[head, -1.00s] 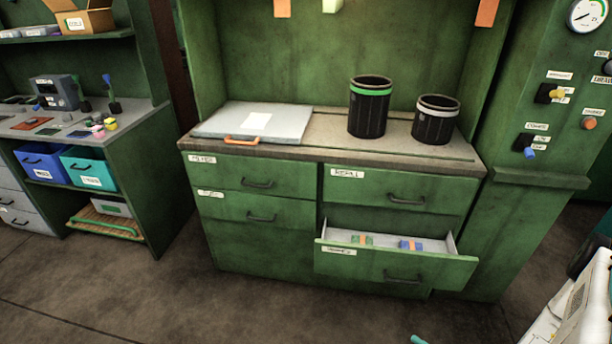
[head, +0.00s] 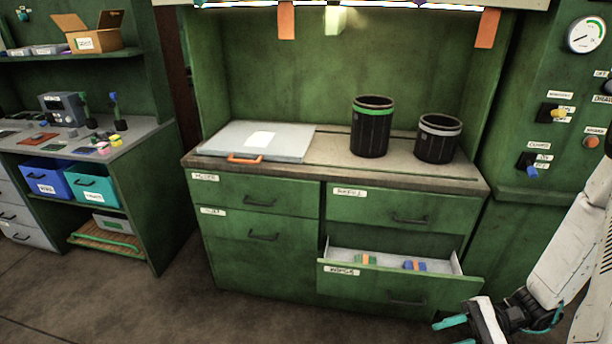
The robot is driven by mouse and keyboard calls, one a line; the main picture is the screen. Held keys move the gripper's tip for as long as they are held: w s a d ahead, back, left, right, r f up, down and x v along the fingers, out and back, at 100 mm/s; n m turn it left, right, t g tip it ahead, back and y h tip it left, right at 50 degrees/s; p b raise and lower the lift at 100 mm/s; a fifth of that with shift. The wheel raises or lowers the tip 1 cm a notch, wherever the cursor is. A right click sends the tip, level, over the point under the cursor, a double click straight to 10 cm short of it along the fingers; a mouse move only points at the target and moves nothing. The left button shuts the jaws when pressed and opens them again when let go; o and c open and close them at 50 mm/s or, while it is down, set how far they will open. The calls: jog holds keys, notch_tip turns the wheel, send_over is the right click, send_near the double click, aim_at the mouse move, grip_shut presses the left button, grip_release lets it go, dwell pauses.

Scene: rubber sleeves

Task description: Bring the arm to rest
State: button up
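My gripper (head: 462,332) shows at the lower right of the head view, at the end of my white arm. Its teal-edged fingers look spread apart, with nothing seen between them. It is in front of the right end of the open lower drawer (head: 385,284), apart from it as far as I can see. The drawer holds a green-and-orange item (head: 365,259) and a blue-and-orange item (head: 414,265). The frame's bottom edge cuts off part of the gripper.
A green cabinet (head: 262,203) carries a grey lidded panel (head: 235,137) with an orange handle, a green-banded black bin (head: 371,128) and a grey-banded one (head: 437,138). A wall panel with a gauge (head: 586,33) stands right. Open floor (head: 190,310) lies at the front left.

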jog(key=s+a+r+n+t+h, duration=0.1)
jog(key=r+h, duration=0.4)
jog(key=r, duration=0.5)
jog(key=s+a+r+n+t+h, duration=0.1)
jog(key=s+r+n+h, duration=0.4)
jog(key=r, duration=0.6)
jog(key=s+a+r+n+h, duration=0.3)
jog(key=r+n+h, duration=0.1)
jog(key=r, duration=0.7)
jog(key=shift+s+a+t+h, duration=0.3)
jog(key=shift+t+h, duration=0.1)
jog(key=shift+h, duration=0.3)
